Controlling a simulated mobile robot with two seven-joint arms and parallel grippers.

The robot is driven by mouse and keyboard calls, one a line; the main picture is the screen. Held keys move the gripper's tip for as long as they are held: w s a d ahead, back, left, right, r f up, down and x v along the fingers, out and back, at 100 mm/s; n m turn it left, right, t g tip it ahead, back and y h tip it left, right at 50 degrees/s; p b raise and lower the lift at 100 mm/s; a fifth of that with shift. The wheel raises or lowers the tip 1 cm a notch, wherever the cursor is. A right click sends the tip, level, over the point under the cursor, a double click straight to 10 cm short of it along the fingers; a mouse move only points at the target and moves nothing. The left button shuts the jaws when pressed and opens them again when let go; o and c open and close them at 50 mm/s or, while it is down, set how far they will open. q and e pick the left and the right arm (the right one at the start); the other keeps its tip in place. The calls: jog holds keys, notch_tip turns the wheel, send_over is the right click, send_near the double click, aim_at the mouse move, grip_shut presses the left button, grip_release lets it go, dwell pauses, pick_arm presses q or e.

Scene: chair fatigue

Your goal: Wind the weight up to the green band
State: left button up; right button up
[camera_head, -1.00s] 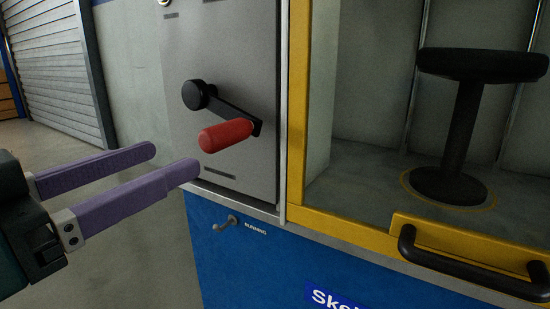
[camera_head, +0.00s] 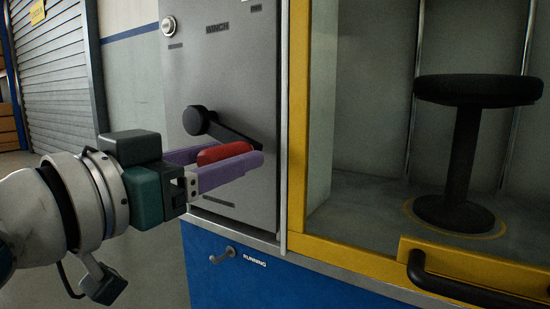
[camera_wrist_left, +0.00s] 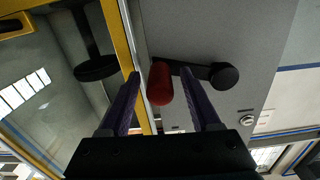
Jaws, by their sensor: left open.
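The winch crank has a black hub and arm (camera_head: 197,120) on a grey panel marked WINCH. Its red handle (camera_head: 222,153) sticks out at the arm's lower right end. My left gripper (camera_head: 250,158) is open, with its purple fingers on either side of the red handle. In the left wrist view the red handle (camera_wrist_left: 160,84) lies between the two fingers (camera_wrist_left: 160,90), with gaps beside it. The weight and the green band do not show. My right gripper is not in view.
A yellow-framed enclosure (camera_head: 298,140) with a black stool (camera_head: 462,150) inside stands right of the panel. A black bar handle (camera_head: 470,285) juts out at its front. A small lever (camera_head: 223,255) labelled RUNNING is on the blue base below. Open floor lies at left.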

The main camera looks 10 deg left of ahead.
pick_arm(q)
jog(key=shift+c, duration=0.2)
grip_shut()
dwell(1.1)
